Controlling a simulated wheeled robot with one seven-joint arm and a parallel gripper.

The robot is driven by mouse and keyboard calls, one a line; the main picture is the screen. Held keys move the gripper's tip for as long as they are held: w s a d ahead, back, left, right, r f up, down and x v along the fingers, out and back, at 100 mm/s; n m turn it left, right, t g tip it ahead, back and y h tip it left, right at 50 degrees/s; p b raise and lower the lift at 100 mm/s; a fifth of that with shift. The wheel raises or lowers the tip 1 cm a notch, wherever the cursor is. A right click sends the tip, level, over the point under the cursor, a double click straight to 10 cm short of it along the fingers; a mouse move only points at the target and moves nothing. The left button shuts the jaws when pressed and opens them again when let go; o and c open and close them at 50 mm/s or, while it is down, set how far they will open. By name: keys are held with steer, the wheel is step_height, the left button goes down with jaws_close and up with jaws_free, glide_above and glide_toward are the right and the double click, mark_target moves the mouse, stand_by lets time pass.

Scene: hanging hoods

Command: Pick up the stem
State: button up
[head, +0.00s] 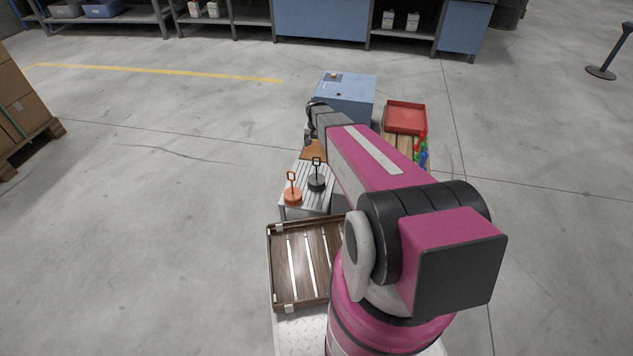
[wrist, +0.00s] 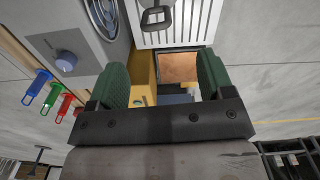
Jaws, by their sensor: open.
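Two upright stems with square loop tops stand on a white slatted stand (head: 290,198). I cannot tell which is the task's stem.
Blue, green and red handles (wrist: 38,85) show left in the wrist view. A red tray (head: 405,117) lies at right. A brown slatted crate (head: 277,265) is in front.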

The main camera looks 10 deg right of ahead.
mark_target(316, 157)
steer(key=shift+s+f, duration=0.15)
steer(key=shift+f, duration=1.5)
steer(key=shift+s+f, duration=0.15)
steer(key=shift+f, duration=1.55)
steer(key=shift+s+f, duration=0.15)
steer(key=shift+f, duration=1.5)
steer(key=shift+r, duration=0.1)
jaws_close()
